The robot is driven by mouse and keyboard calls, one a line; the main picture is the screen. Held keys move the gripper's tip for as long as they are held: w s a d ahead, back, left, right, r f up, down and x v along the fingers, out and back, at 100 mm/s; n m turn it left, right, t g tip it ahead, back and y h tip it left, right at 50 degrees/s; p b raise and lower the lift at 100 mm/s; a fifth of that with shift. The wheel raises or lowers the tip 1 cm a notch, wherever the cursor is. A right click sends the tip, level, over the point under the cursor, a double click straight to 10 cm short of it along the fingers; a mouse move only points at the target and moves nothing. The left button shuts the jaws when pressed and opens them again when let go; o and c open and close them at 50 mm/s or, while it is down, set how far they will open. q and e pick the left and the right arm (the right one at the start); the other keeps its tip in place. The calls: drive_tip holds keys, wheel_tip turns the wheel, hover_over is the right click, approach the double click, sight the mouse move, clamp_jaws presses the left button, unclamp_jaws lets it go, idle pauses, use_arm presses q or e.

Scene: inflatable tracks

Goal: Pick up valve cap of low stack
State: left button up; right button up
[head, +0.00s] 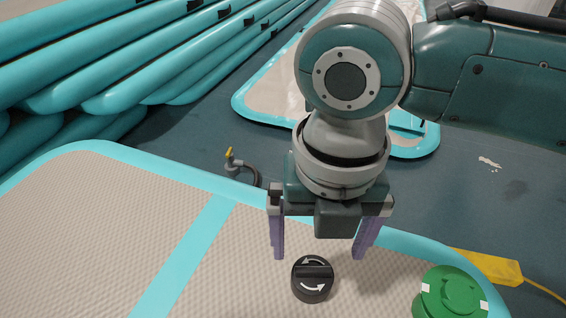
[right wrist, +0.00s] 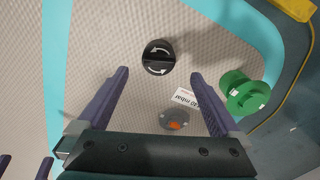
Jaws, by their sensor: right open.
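The valve cap (head: 313,279) is a round black knob with white curved arrows. It lies on the beige top of the low inflatable track (head: 90,225), which has a turquoise border. In the right wrist view the cap (right wrist: 158,57) shows beyond the fingertips, near the middle of the gap. My right gripper (head: 318,257) is open and empty above the track, pointing down, a little behind and above the cap. Its purple fingers (right wrist: 160,75) stand apart and do not touch the cap.
A green spool-like object (head: 450,292) stands on the track's right edge; it also shows in the right wrist view (right wrist: 245,95). A grey valve with an orange centre (right wrist: 174,120) and a pressure label sit between the fingers.

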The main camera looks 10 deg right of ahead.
sight(314, 270)
wheel_tip(314, 270, down, 4)
drive_tip(key=shift+s+r+b, duration=0.1)
drive_tip(key=shift+r+b, duration=0.15)
drive_tip(key=shift+b, duration=0.6)
use_arm(q)
wheel_tip(314, 270, down, 6)
drive_tip(key=b, duration=0.3)
drive_tip(key=shift+f+b, duration=0.15)
drive_tip(key=shift+b, duration=0.25)
use_arm(e)
wheel_tip(314, 270, down, 5)
drive_tip(key=shift+a+r, duration=0.1)
drive_tip(key=shift+r, duration=0.2)
use_arm(q)
drive_tip(key=shift+d, duration=0.1)
use_arm(e)
drive_tip(key=shift+c, duration=0.8)
drive_tip(key=c, duration=1.2)
drive_tip(key=shift+o, duration=0.2)
use_arm(q)
drive_tip(key=shift+r, duration=0.2)
use_arm(e)
drive_tip(key=shift+r, duration=0.15)
